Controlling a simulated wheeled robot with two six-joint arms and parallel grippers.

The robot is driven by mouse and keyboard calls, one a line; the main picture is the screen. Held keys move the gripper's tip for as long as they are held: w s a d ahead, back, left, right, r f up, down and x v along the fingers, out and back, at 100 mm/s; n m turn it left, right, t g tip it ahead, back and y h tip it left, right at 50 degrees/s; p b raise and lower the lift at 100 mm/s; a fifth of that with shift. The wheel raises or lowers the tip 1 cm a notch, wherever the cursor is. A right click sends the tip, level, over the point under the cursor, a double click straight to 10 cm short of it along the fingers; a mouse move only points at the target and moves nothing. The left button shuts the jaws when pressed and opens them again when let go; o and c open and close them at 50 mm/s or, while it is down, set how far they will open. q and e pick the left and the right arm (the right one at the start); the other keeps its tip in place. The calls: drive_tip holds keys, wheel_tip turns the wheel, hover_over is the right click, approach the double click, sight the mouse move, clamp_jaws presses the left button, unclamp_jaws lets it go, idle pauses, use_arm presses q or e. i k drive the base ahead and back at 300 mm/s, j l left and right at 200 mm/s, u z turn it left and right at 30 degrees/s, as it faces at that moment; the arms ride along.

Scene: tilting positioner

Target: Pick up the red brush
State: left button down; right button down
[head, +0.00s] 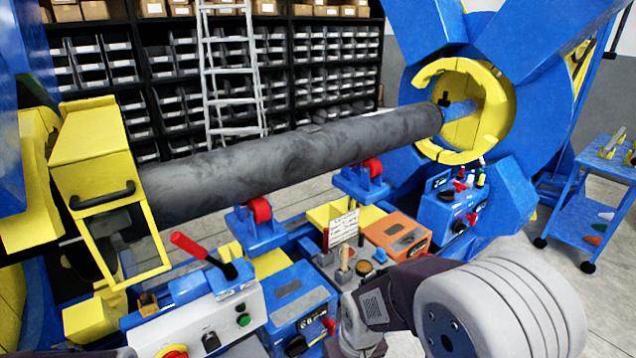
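I cannot pick out a red brush for certain. A red-handled item (190,246) with a dark end slants over the white control box at the lower left; it looks more like a lever than a brush. Small items with white, orange and green parts (597,228) lie on the lower shelf of the blue cart at the right, too small to identify. My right arm enters at the lower right and bends down to the bottom edge; its gripper fingers do not show. My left gripper does not show either.
A long grey pipe (290,155) runs across the view on blue stands with red rollers, into a yellow ring (425,142) on the blue positioner. Control boxes, including an orange one (397,236), crowd the area below it. The blue cart (575,222) stands at the right. Open floor shows around it.

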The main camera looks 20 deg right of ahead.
sight(325, 229)
drive_tip(key=i+l+u, duration=0.3)
drive_tip(key=l+u, duration=0.2)
drive_tip(key=l, duration=0.4)
drive_tip(key=i+l+u, duration=0.15)
drive_tip(key=l+u, duration=0.3)
drive_tip(key=l, duration=0.55)
drive_tip(key=l+u, duration=0.5)
drive_tip(key=l, duration=0.5)
